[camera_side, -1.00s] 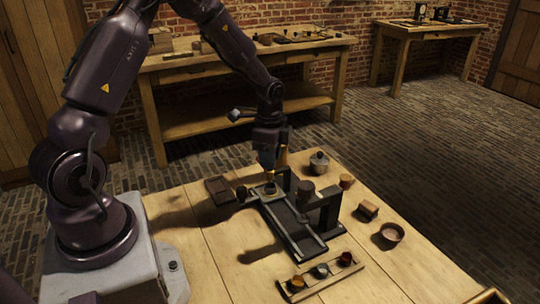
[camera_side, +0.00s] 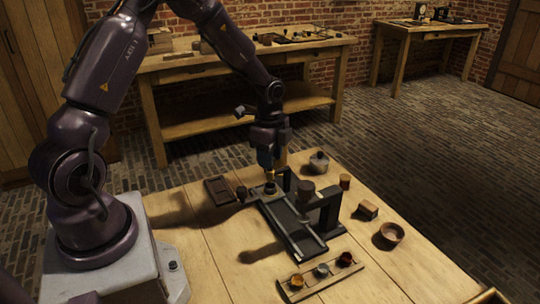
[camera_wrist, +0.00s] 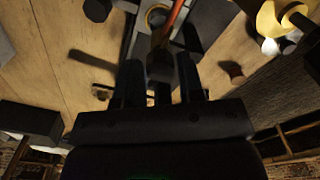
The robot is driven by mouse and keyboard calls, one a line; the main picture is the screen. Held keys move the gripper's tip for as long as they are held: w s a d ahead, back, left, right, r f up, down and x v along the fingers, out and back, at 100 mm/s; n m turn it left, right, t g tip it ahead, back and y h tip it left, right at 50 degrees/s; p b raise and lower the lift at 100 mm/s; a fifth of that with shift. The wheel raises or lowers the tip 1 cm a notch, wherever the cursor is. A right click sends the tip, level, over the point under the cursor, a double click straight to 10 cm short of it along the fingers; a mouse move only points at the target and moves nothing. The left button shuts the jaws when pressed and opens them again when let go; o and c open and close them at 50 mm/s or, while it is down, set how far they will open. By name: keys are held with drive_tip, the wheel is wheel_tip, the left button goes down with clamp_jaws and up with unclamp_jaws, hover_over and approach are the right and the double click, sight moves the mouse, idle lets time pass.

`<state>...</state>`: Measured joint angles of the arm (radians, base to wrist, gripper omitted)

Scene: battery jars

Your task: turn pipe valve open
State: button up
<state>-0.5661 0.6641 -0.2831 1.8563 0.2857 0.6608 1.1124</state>
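I cannot make out a pipe valve for certain in either view. A dark apparatus with a long sloping tray (camera_side: 297,226) and upright posts stands mid-table in the side view. A small dark round cup or ring (camera_side: 270,187) sits at its upper left end. My gripper (camera_side: 271,173) points down just above that end, with something yellowish near its tip. In the wrist view, my two dark fingers (camera_wrist: 160,85) flank a dark rounded piece (camera_wrist: 160,66). A reddish-orange rod (camera_wrist: 174,20) and a yellow-rimmed ring (camera_wrist: 157,17) show beyond it. Contact is too dark to judge.
A rack with several small cups (camera_side: 321,277) lies in front. A lidded pot (camera_side: 319,162), a small reddish cup (camera_side: 345,181), a wooden block (camera_side: 368,209) and a bowl (camera_side: 391,232) stand right of the apparatus. A dark flat box (camera_side: 220,190) lies left.

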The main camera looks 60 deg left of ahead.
drive_tip(key=shift+o, duration=1.3)
wheel_tip(320, 180, up, 13)
